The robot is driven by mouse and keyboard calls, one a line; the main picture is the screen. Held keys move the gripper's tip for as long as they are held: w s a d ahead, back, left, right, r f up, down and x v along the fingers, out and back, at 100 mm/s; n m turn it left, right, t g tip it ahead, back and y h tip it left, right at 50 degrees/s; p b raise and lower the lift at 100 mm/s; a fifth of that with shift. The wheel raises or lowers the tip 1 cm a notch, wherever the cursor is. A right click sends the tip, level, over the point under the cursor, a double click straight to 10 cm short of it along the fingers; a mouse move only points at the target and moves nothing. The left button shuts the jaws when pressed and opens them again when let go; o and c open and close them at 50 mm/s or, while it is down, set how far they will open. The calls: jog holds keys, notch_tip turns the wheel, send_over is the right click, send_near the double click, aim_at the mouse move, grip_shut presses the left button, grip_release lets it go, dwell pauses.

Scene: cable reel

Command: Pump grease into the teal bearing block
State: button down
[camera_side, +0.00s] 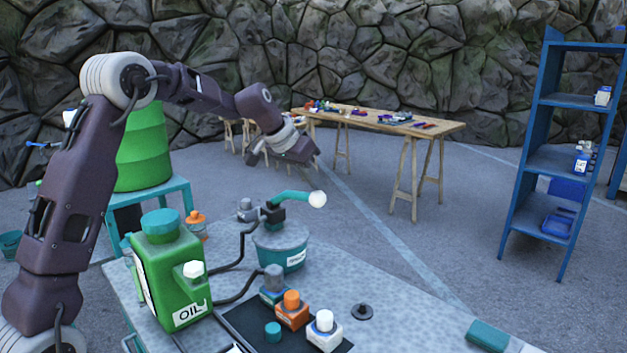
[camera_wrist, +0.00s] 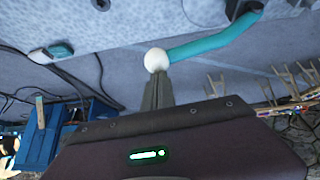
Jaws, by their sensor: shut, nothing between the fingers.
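A teal grease pump bucket (camera_side: 280,251) with a white label stands on the bench. Its teal lever (camera_side: 291,196) reaches right and ends in a white ball knob (camera_side: 317,199). In the wrist view the lever (camera_wrist: 212,38) and knob (camera_wrist: 156,60) show just beyond my fingertips. My gripper (camera_side: 314,160) is above the knob; its fingers (camera_wrist: 158,82) are shut and empty. I cannot tell whether they touch the knob. A block with a grey cap (camera_side: 273,279) looks grey-teal, beside an orange-capped block (camera_side: 292,311) and a white-capped block (camera_side: 325,331).
A green oil can (camera_side: 168,277) stands left of the bucket. Black hoses (camera_side: 238,290) run between them. A small teal cap (camera_side: 273,332), a dark disc (camera_side: 362,312) and a teal box (camera_side: 487,336) lie on the bench (camera_side: 400,325). The air around the knob looks clear.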

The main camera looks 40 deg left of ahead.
jog(key=shift+d+f+y, duration=0.3)
jog(key=shift+d+f, duration=0.15)
jog(key=shift+f, duration=0.1)
notch_tip(320, 180, down, 13)
jog(key=d+m+y, duration=0.2)
jog(key=y, duration=0.3)
jog(key=shift+s+d+f, duration=0.15)
jog(key=shift+s+d, duration=0.05)
jog(key=shift+d, duration=0.2)
jog(key=s+d+r, duration=0.4)
jog(key=d+r, duration=0.3)
jog(key=r, duration=0.4)
jog(key=shift+s, duration=0.4)
